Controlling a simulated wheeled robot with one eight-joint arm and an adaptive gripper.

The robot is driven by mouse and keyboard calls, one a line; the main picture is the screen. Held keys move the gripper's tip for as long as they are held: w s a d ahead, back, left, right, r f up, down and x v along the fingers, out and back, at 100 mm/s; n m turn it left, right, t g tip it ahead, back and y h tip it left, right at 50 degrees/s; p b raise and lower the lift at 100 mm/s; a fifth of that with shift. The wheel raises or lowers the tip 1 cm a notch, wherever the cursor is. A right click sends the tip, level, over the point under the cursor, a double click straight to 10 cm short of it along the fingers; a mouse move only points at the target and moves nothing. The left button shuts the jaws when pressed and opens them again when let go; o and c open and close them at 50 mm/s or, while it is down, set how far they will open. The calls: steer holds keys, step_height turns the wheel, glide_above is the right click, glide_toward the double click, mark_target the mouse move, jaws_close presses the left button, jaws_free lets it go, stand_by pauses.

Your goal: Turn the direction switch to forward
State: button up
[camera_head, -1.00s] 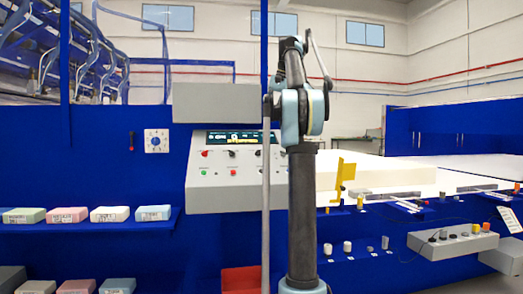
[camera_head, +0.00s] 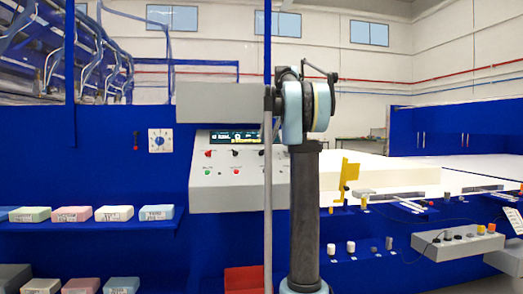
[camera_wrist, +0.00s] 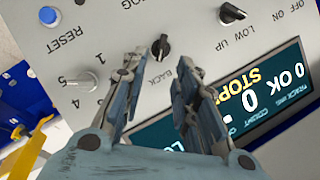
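The control panel (camera_head: 225,197) stands behind my arm in the head view. In the wrist view it appears upside down. A black rotary switch (camera_wrist: 160,46), with the word BACK printed near it, sits just beyond my fingertips. I take it to be the direction switch; no FORWARD label is readable. My gripper (camera_wrist: 161,67) is open, its two fingers apart and nothing between them. The switch lies about in line with the gap; contact is not visible. My gripper is hidden behind my arm in the head view.
Another black switch (camera_wrist: 231,14) marked LOW and UP, a blue RESET button (camera_wrist: 48,16) and a grey numbered knob (camera_wrist: 85,84) are close by. The display (camera_wrist: 240,100) reads STOP in yellow. A yellow part (camera_wrist: 30,150) shows at lower left.

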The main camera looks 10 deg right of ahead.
mark_target(263, 149)
steer(key=shift+x, duration=2.7)
